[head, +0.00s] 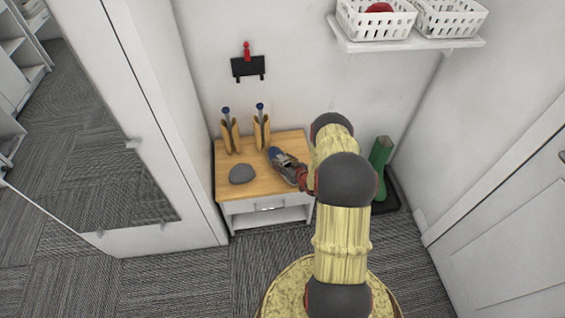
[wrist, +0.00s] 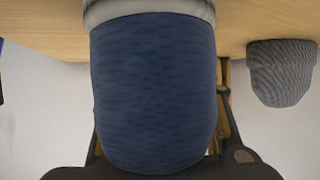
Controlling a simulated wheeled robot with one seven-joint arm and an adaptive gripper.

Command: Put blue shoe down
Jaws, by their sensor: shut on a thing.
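The blue shoe (head: 276,154) is at the right part of the wooden cabinet top (head: 222,187), next to my gripper (head: 297,176). In the wrist view the blue shoe (wrist: 155,90) fills the middle, with a blue fabric surface and a pale rim at the top edge. Dark finger parts of my gripper show on both sides of it low in the wrist view, and my gripper is shut on it. I cannot tell whether the shoe touches the cabinet top. My arm hides the right edge of the cabinet.
A grey cap-like thing (head: 242,174) lies on the cabinet's front left; it also shows in the wrist view (wrist: 281,75). Two tan boot-shaped things (head: 230,139) stand at the back. Green boots (head: 380,155) stand right on a dark tray. A shelf with white baskets (head: 376,24) hangs above.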

